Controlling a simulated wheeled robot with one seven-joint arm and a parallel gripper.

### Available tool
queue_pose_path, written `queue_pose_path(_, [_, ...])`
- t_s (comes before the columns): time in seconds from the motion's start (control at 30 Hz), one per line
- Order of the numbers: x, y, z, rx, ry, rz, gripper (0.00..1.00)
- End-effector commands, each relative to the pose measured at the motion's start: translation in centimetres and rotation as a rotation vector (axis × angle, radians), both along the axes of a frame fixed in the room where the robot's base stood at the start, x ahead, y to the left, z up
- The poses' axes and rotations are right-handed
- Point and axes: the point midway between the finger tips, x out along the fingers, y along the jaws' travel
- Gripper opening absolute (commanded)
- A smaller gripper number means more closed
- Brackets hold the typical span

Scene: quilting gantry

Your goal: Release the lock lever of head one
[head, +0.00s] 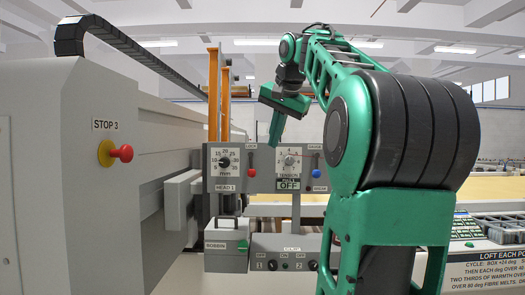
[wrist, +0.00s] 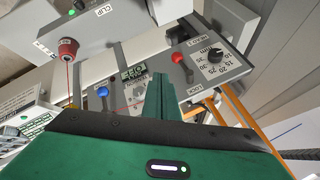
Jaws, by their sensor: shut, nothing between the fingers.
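The lock lever (head: 251,165) of head one has a red knob and stands under the LOCK label on the panel marked HEAD 1 (head: 224,186). Its knob hangs downward, below its pivot. In the wrist view, which is turned over, the lock lever (wrist: 179,60) shows beside the fingertips, fully visible. My gripper (head: 275,142) is shut and empty, its narrow green fingers pointing down in front of the panels. In the wrist view my gripper (wrist: 160,76) lies across the panel area between the lock lever and the OFF display (wrist: 132,74). I see no contact with the lever.
A second lever with a blue knob (head: 315,158) sits on the tension panel (head: 289,161). A numbered dial (head: 225,162) is left of the lock lever. Below are a bobbin box (head: 226,246) and a clip panel (head: 285,252). A red stop button (head: 121,153) is on the cabinet at left.

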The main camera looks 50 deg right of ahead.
Motion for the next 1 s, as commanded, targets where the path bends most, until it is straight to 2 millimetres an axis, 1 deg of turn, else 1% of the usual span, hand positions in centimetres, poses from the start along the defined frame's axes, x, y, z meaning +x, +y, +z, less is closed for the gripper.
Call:
queue_pose_path(0.17, [0.9, -0.3, -1.4, 0.001, 0.002, 0.001, 0.0])
queue_pose_path(0.37, [2.3, -1.0, -3.5, 0.002, 0.003, 0.003, 0.0])
queue_pose_path(0.67, [5.1, -2.6, -7.8, 0.001, 0.003, 0.007, 0.0])
queue_pose_path(0.7, [5.9, -2.5, -7.6, -0.001, 0.002, 0.01, 0.0])
queue_pose_path(0.8, [7.3, -2.3, -7.7, -0.001, 0.002, 0.01, 0.0])
queue_pose_path(1.0, [8.8, -2.1, -7.7, -0.001, 0.001, 0.009, 0.0])
